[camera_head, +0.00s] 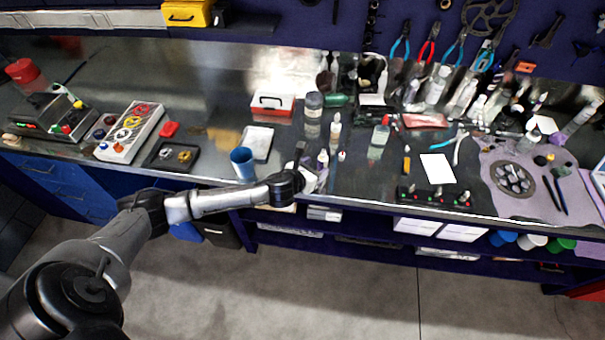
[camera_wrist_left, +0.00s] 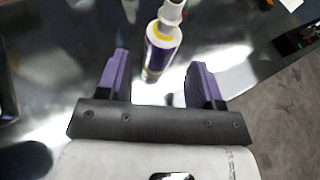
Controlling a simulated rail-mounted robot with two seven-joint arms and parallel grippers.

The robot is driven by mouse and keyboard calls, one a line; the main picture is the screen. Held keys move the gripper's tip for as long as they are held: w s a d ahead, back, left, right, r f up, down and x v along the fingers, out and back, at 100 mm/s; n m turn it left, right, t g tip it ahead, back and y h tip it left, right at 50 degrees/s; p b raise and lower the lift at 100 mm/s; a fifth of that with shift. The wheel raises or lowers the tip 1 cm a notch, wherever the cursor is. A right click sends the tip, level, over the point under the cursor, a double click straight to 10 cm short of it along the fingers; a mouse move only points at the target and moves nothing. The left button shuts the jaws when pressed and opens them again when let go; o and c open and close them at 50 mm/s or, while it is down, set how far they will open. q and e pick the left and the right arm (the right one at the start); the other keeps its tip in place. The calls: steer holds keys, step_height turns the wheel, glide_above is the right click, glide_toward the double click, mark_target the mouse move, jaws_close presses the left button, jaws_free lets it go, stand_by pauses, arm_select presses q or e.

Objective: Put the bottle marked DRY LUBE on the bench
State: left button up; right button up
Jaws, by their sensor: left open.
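My left gripper (camera_head: 312,168) is at the bench's front edge, open, with its purple fingers apart in the left wrist view (camera_wrist_left: 158,65). A white bottle with a purple and yellow label and a white nozzle (camera_wrist_left: 163,42) stands just ahead of and partly between the fingers. I cannot see either finger gripping it. In the head view this small bottle (camera_head: 322,157) is close to the fingertips and partly hidden. Its lettering is too small to read, so I cannot confirm DRY LUBE. The bench (camera_head: 215,85) is a shiny metal top. My right gripper is not in view.
A blue cup (camera_head: 242,163) stands left of the gripper. A grey-capped bottle (camera_head: 313,112), a slim bottle (camera_head: 335,130) and a red-capped bottle (camera_head: 379,138) stand behind it. A red and white box (camera_head: 272,104) is further back. The bench's left rear is clear.

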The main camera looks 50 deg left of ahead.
arm_select(q)
steer(key=s+d+f+n+g, duration=0.1)
steer(key=s+d+n+g, duration=0.2)
steer(key=s+n, duration=0.8)
steer(key=s+d+f+n+g+h, duration=0.1)
steer(key=s+d+n+g, duration=0.2)
steer(key=s+d+n, duration=0.4)
steer(key=s+d+n+g, duration=0.3)
steer(key=s+d+n, duration=0.2)
steer(key=s+n, duration=0.9)
steer(key=s, duration=0.3)
steer(key=shift+d+f+n+g+h+p, duration=0.3)
steer(key=shift+d+f+n+g, duration=0.05)
steer(key=shift+f+n+g, duration=0.05)
